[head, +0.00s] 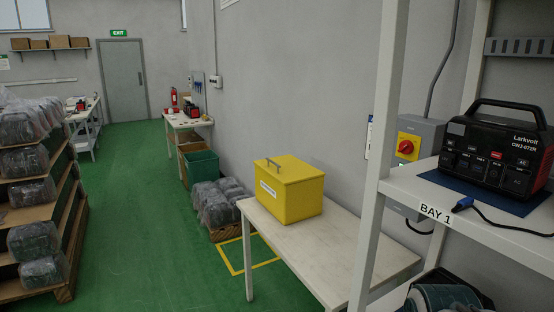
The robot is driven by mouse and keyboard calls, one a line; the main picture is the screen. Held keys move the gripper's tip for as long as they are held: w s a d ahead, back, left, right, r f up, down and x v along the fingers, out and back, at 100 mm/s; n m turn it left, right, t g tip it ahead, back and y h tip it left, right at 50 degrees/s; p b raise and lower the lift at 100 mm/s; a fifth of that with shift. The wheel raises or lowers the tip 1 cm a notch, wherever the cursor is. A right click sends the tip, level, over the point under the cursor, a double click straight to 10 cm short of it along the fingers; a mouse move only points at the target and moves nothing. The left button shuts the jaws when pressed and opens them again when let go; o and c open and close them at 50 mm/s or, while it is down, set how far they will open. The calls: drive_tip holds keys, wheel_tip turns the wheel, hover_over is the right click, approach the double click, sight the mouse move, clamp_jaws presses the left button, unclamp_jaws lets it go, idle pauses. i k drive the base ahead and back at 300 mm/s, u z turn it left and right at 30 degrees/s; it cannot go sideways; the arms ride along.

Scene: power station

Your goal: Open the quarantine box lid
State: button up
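A yellow box (290,205) with a white label on its front face stands on a light table (355,255) against the grey wall. Its lid (296,168) is shut and carries a grey bar handle (274,162) near its front-left edge. I cannot read the label clearly, but this is the only box of its kind in view. My gripper is not in view.
A white shelf rack marked BAY 1 (436,212) stands close on the right, its post partly in front of the table. It bears a black and red power unit (495,150) and a blue-tipped cable. Racks of wrapped goods (27,180) stand left; green floor between is clear.

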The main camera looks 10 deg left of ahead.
sight(287, 169)
drive_tip(key=u, duration=0.8)
drive_tip(key=i, duration=1.05)
drive_tip(key=u, duration=0.7)
drive_tip(key=i, duration=1.55)
drive_tip(key=z, duration=1.1)
drive_tip(key=i, duration=0.65)
drive_tip(key=z, duration=0.45)
